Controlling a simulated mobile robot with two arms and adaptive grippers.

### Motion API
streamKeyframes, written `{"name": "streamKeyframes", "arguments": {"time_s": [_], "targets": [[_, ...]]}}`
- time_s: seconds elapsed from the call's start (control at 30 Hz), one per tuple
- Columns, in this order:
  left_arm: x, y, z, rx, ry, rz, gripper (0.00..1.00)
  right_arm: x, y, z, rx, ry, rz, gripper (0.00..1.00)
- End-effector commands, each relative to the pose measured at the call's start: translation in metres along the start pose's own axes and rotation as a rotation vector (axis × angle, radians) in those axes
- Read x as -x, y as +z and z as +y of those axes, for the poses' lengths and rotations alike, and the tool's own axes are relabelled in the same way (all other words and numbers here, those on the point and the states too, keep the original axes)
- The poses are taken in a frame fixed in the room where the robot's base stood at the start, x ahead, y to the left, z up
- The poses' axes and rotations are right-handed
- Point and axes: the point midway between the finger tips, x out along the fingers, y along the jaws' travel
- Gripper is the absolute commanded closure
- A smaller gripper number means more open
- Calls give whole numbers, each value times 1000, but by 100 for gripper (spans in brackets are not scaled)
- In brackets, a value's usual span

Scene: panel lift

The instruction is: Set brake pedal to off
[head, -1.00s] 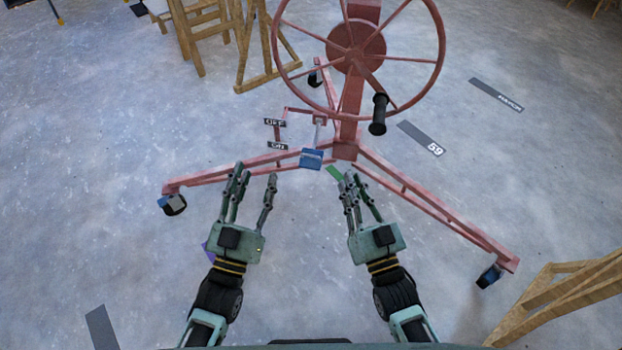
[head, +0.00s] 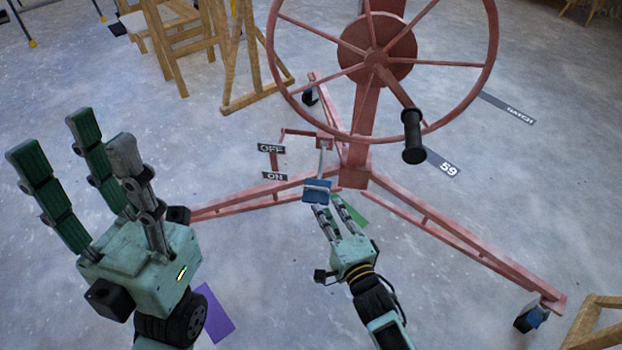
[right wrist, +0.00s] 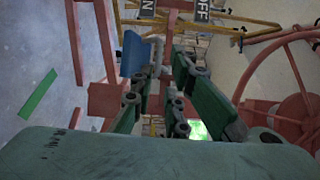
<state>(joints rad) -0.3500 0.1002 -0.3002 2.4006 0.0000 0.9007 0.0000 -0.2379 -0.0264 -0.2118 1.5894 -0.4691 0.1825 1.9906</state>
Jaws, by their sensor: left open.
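The brake pedal (head: 317,190) is a blue plate on a thin lever at the red lift's base. An OFF sign (head: 271,148) stands above an ON sign (head: 275,177) left of the lever. The pedal sits low, slightly below the ON sign's height in the picture. My right gripper (head: 327,207) has its fingertips just below the pedal; contact is unclear. Its fingers are close together with a narrow gap. The right wrist view shows the pedal (right wrist: 134,53) beyond the fingertips. My left gripper (head: 105,145) is raised at the left, fingers spread and empty.
The red lift (head: 365,115) has a large handwheel with a black handle (head: 413,137) above the right of the pedal. Its splayed legs end in casters (head: 530,318). Wooden trestles stand at the back left and lower right.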

Motion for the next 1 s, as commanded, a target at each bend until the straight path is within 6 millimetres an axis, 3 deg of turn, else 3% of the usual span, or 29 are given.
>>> {"name": "streamKeyframes", "arguments": {"time_s": [0.17,0.4,0.5,0.9,1.0], "targets": [[9,2,0,0,0,0,57,-17,-1,6,-15,7,2,86],[25,5,0,0,0,-1,57,-56,-1,6,-14,5,2,86],[23,6,0,-2,6,14,57,-68,0,6,-14,6,1,86],[20,7,0,-3,11,20,57,-78,0,4,-14,8,2,86],[20,7,0,-2,11,21,57,-78,0,4,-14,8,2,94]]}}
